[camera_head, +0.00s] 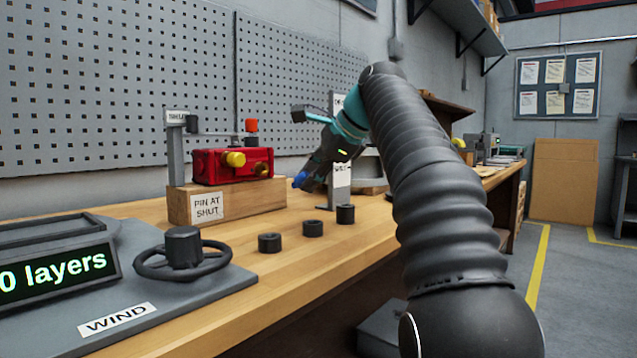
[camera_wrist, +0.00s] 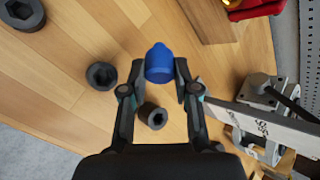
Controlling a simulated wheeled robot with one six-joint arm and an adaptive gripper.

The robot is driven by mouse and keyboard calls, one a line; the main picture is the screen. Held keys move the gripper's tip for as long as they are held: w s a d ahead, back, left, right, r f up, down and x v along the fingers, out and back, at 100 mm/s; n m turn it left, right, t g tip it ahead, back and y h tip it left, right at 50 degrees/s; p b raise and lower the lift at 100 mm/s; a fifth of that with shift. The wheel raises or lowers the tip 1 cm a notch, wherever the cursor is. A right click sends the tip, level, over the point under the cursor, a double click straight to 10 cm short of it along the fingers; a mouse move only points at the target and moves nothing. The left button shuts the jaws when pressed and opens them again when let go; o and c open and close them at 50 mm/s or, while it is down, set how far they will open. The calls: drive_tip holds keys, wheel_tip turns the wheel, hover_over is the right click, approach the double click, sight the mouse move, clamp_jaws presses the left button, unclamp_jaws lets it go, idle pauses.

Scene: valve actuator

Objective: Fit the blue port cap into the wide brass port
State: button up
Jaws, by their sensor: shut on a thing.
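My gripper (camera_head: 308,176) is shut on the blue port cap (camera_wrist: 159,62), which sits between the fingertips in the wrist view. In the head view the blue cap (camera_head: 299,179) shows at the low left end of the gripper, held above the bench. The red actuator body (camera_head: 205,166) stands on a wooden block (camera_head: 240,201) to the left of the gripper, with a clear gap. A bright yellow round piece (camera_head: 235,159) and a smaller brass port (camera_head: 262,168) show on its front. I cannot tell which is the wide port. A red corner (camera_wrist: 250,9) shows in the wrist view.
Several black hex-socket pieces, one of them here (camera_head: 270,243), stand on the bench (camera_head: 330,252) in front of the gripper. A handwheel (camera_head: 182,253) and a layer display (camera_head: 55,272) are at left. A labelled upright stand (camera_head: 341,187) is behind the gripper.

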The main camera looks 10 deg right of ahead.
sight(300, 175)
drive_tip(key=shift+w+a+f+m+t+b, duration=0.15)
drive_tip(key=shift+w+a+m+t+b, duration=0.1)
drive_tip(key=shift+m+t+b, duration=0.2)
drive_tip(key=shift+w+a+f+m+t+b, duration=0.2)
drive_tip(key=shift+a+m+t+b, duration=0.1)
drive_tip(key=shift+m+t, duration=0.25)
drive_tip(key=shift+w+a+m+t+b, duration=0.25)
drive_tip(key=shift+w+m+t+b, duration=0.25)
drive_tip(key=shift+m+t+b, duration=0.45)
drive_tip(key=shift+w+r+m+t+b, duration=0.2)
drive_tip(key=shift+w+m+t+b, duration=0.25)
drive_tip(key=shift+t, duration=0.4)
drive_tip(key=shift+w+r+m+t, duration=0.2)
drive_tip(key=shift+r+m+t, duration=0.1)
drive_tip(key=shift+t, duration=0.2)
drive_tip(key=shift+w+a+p, duration=0.55)
drive_tip(key=shift+w+p, duration=0.1)
drive_tip(key=shift+w, duration=0.15)
drive_tip(key=shift+w+a+p, duration=0.55)
drive_tip(key=shift+w+p, duration=0.15)
drive_tip(key=shift+w, duration=0.05)
drive_tip(key=shift+w+a+p, duration=0.55)
drive_tip(key=shift+w+p, duration=0.1)
drive_tip(key=shift+w, duration=0.15)
